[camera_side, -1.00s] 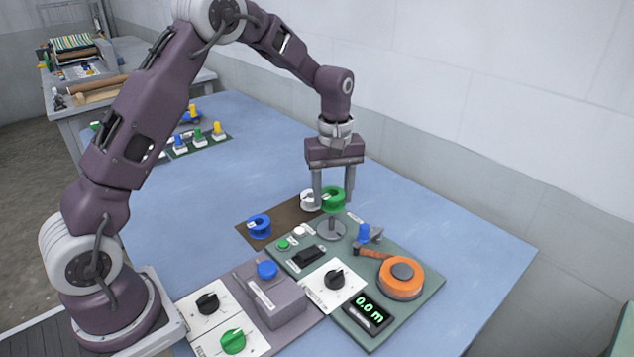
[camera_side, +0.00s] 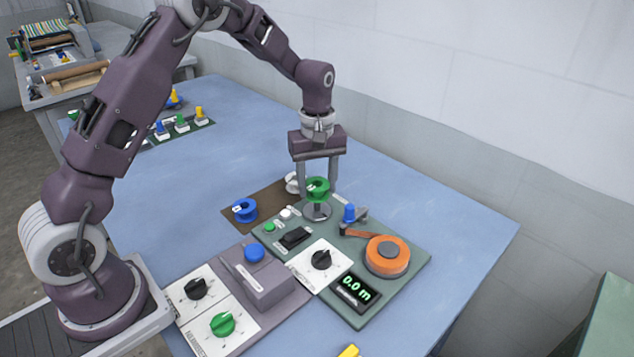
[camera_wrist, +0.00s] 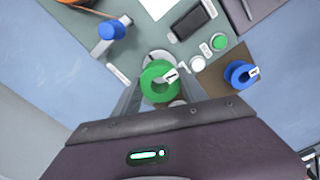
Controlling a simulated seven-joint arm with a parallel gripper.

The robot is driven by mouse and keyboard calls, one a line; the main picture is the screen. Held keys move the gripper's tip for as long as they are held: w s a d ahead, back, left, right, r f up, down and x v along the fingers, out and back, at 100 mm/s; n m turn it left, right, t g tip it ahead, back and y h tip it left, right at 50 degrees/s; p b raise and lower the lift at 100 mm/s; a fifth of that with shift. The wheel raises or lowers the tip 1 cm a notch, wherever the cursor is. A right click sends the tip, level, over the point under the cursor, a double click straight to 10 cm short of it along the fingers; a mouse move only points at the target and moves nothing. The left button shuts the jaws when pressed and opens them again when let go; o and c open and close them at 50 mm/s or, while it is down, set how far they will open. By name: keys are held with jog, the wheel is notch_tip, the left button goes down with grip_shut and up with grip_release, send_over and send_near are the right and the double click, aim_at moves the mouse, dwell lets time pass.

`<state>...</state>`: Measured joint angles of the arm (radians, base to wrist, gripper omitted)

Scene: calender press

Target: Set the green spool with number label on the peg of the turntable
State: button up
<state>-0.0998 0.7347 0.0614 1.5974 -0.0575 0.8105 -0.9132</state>
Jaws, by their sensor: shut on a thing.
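The green spool (camera_side: 317,185) with a white number label is between the fingers of my gripper (camera_side: 318,190), which is shut on it. The spool is upright over the grey turntable (camera_side: 317,213). A short stretch of the peg seems to show below it, but I cannot tell how far the peg is inside the spool. In the wrist view, the green spool (camera_wrist: 148,88) with its label sits between the fingertips and hides the peg. The turntable (camera_wrist: 158,57) shows partly behind it.
A blue spool (camera_side: 244,209) and a partly hidden white spool (camera_side: 291,183) stand on a brown mat (camera_side: 262,205). The green panel (camera_side: 335,240) carries a blue post (camera_side: 349,213), an orange reel (camera_side: 387,255), buttons, a dial and a display. Blue table to the right is clear.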

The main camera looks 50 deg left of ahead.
dwell(0.4)
jog(key=shift+f, duration=1.15)
jog(key=shift+f, duration=0.15)
jog(key=shift+f, duration=0.4)
jog(key=shift+f, duration=0.15)
jog(key=shift+f, duration=0.2)
jog(key=shift+f, duration=0.1)
jog(key=o, duration=1.4)
